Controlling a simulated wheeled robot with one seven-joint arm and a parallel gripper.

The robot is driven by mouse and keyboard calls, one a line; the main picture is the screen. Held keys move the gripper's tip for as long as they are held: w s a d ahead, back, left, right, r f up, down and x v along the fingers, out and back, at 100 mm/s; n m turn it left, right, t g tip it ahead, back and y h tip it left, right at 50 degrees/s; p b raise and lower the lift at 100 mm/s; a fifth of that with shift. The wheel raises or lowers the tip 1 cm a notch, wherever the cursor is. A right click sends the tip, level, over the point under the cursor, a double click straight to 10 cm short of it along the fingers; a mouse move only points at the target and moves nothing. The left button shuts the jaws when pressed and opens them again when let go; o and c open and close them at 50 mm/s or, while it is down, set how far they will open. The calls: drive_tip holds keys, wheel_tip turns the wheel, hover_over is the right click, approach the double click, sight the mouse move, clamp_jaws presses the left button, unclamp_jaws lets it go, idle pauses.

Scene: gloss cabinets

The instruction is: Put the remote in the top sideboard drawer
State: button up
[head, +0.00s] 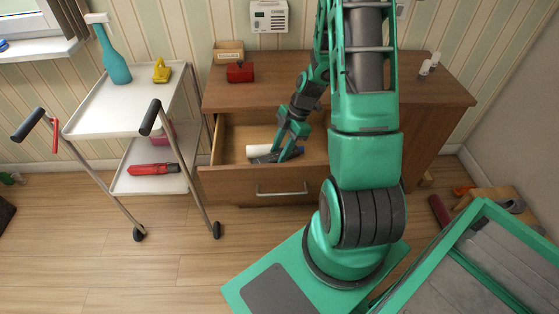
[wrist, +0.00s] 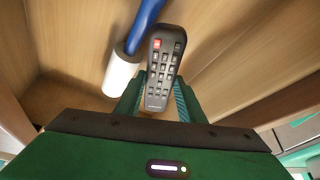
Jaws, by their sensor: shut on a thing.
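The remote (wrist: 160,75) is dark grey with a red button and rows of pale keys. In the wrist view it stands between the two fingers of my gripper (wrist: 155,100), which is shut on it. In the head view my gripper (head: 283,150) is inside the open top drawer (head: 230,135) of the brown sideboard (head: 330,93). The remote is small and mostly hidden by the gripper there. Whether it touches the drawer floor I cannot tell. A white cylinder with a blue handle, perhaps a roller (wrist: 120,72), lies in the drawer beside the remote.
A red box (head: 240,72) and a tan box (head: 229,52) stand on the sideboard's left top, and small white items (head: 428,66) at its right. A white trolley (head: 125,105) with a teal spray bottle (head: 115,63) stands to the left. The drawer's left part is free.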

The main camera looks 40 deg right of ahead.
drive_tip(key=shift+s+d+f, duration=0.15)
drive_tip(key=shift+s+f, duration=0.15)
drive_tip(key=shift+s, duration=0.05)
drive_tip(key=shift+f, duration=1.9)
drive_tip(key=o, duration=0.9)
drive_tip(key=shift+r, duration=0.1)
